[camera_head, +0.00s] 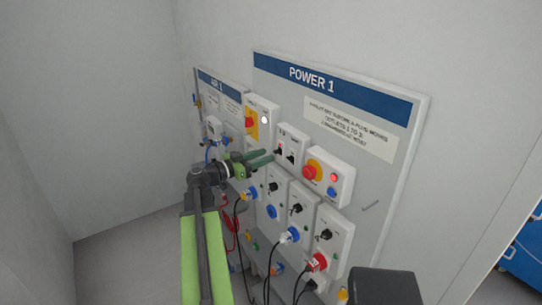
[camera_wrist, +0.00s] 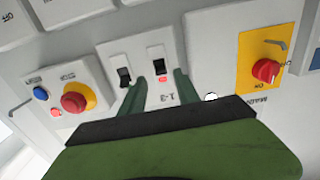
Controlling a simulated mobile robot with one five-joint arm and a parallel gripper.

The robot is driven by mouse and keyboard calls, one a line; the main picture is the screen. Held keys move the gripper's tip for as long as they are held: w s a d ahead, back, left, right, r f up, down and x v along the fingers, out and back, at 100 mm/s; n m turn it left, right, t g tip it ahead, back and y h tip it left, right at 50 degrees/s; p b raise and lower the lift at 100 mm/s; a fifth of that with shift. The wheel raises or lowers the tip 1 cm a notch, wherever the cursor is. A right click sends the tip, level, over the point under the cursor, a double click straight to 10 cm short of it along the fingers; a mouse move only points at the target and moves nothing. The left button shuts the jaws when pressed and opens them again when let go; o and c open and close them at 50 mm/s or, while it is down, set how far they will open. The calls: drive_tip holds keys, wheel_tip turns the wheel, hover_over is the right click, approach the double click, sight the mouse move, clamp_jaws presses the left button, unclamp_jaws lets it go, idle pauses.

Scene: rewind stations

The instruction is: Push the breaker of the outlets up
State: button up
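The breaker box (camera_head: 293,146) is a white box on the POWER 1 panel with two small black switches. In the wrist view, which appears turned over, one black switch (camera_wrist: 125,74) is at the left and the other (camera_wrist: 159,66) is at the right, with a red mark beside it. My gripper (camera_head: 262,157) is at the box's left side in the head view. In the wrist view its two green fingers (camera_wrist: 160,79) are apart, with nothing between them. Their tips lie on either side of the right-hand switch; contact cannot be told. Which switch serves the outlets is unclear.
A yellow box with a red rotary switch (camera_wrist: 265,70) and a box with a red emergency button (camera_head: 310,172) flank the breaker box. Outlet boxes (camera_head: 300,208) with plugs and hanging cables are below. Another panel (camera_head: 222,88) stands at the left.

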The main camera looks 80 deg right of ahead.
sight(274, 152)
drive_tip(key=x, duration=0.4)
drive_tip(key=shift+d, duration=0.1)
clamp_jaws()
